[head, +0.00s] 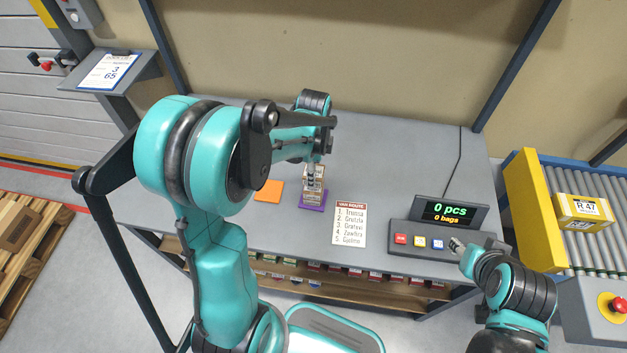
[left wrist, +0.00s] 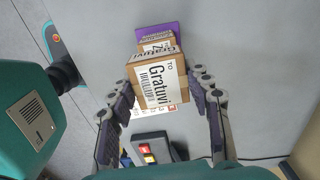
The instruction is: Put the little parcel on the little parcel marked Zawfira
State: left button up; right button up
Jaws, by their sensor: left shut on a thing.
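My left gripper (head: 313,171) points down above the purple mat (head: 313,207). In the left wrist view its two fingers stand on either side of a small brown parcel (left wrist: 148,76) with a white label reading Gratuvi, and it is shut on that parcel. Beyond it is another brown parcel (left wrist: 146,41) whose label is mostly hidden and begins with Z. That one stands on the purple mat, which also shows in the left wrist view (left wrist: 170,28). I cannot tell whether the two parcels touch. My right gripper (head: 457,244) is by the grey console; its fingers are too small to read.
An orange mat (head: 268,190) lies bare left of the purple one. A route list (head: 350,222) lies to the right. The console (head: 412,241) has several buttons and a display (head: 450,212). A roller conveyor with a yellow box (head: 583,211) stands right. The table's back is clear.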

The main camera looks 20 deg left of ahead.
pick_arm(q)
notch_tip(320, 180, down, 3)
jog(key=shift+f+b, duration=0.2)
jog(key=shift+b, duration=0.45)
jog(key=shift+f, duration=0.35)
jog(key=shift+f, duration=0.1)
jog(key=o, duration=1.2)
